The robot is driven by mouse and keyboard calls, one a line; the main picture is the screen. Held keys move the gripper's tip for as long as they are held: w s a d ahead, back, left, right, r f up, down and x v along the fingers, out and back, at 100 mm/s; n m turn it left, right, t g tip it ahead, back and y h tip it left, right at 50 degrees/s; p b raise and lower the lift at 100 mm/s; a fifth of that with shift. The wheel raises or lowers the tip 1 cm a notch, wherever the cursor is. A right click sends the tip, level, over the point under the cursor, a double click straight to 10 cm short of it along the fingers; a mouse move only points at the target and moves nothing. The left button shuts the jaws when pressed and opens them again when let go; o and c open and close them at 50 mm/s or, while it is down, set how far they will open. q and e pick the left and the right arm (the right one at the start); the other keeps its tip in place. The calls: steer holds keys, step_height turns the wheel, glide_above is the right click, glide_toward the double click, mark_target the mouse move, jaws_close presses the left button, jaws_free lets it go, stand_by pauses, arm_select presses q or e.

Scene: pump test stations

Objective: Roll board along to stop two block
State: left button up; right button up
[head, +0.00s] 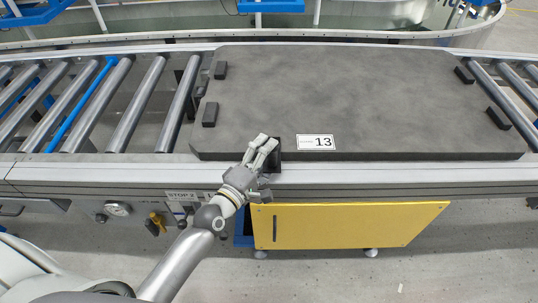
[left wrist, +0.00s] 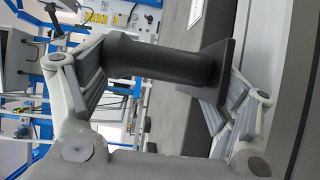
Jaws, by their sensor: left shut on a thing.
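The board (head: 350,95) is a large dark grey plate with a "13" label, lying flat on the roller conveyor. A black handle (head: 275,158) sits at its front edge, left of the label. My left gripper (head: 265,150) is shut on this handle. In the left wrist view the handle (left wrist: 150,58) is a dark cylinder with a flange, between the fingers. A "STOP 2" label (head: 182,196) is on the front rail, just left of my gripper. A dark part (head: 186,78) shows among the rollers by the board's left edge; I cannot tell whether it is the stop block. My right gripper is not in view.
Bare rollers (head: 95,105) lie left of the board, one of them blue. Black blocks stand on the board's left and right ends. Below the front rail (head: 400,175) are a yellow cabinet (head: 350,224), a gauge (head: 118,209) and a yellow valve (head: 156,220).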

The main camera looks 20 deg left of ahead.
arm_select(q)
steer(key=shift+w+a+r, duration=0.1)
steer(key=shift+a+r, duration=0.3)
steer(key=shift+r, duration=0.1)
steer(key=o, duration=2)
steer(key=shift+a, duration=0.2)
steer(key=shift+s+f, duration=0.1)
steer(key=shift+s, duration=0.15)
steer(key=shift+d+f, duration=0.1)
steer(key=shift+s, duration=0.2)
steer(key=v, duration=1.1)
steer(key=shift+s, duration=0.35)
